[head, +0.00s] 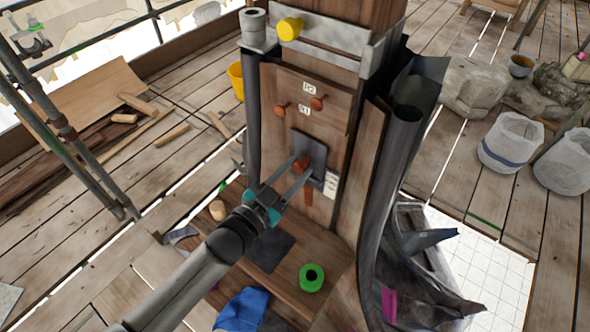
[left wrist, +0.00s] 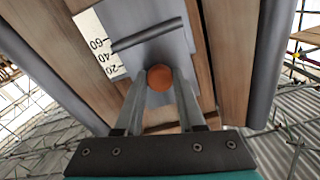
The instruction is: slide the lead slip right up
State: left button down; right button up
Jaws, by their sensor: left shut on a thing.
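The lead slip is a dark grey plate (head: 313,149) on the front of the wooden post, with an orange-brown round knob (left wrist: 160,71) on its face. In the left wrist view the plate (left wrist: 172,45) has a raised grey bar across it. My left gripper (head: 301,166) reaches up from the lower left, with its fingers shut on the knob from both sides. A white scale strip (head: 330,186) sits beside the plate; in the left wrist view (left wrist: 98,46) it reads 60, 40 and 20. My right gripper is not in view.
Two orange pegs (head: 281,109) (head: 317,103) with labels R1 and R2 stand above the plate. A yellow knob (head: 289,29) is near the post's top. A green tape roll (head: 312,278) and blue cloth (head: 241,309) lie below. Curled grey sheets (head: 400,150) flank the post's right side.

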aim_at(307, 144)
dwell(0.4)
pick_arm(q)
notch_tip(307, 144, up, 5)
jog(key=p, duration=0.4)
jog(key=shift+w, duration=0.1)
jog(key=shift+r, duration=0.1)
jog(key=c, duration=0.9)
grip_release()
jog(key=o, duration=0.4)
jog(key=shift+f, duration=0.25)
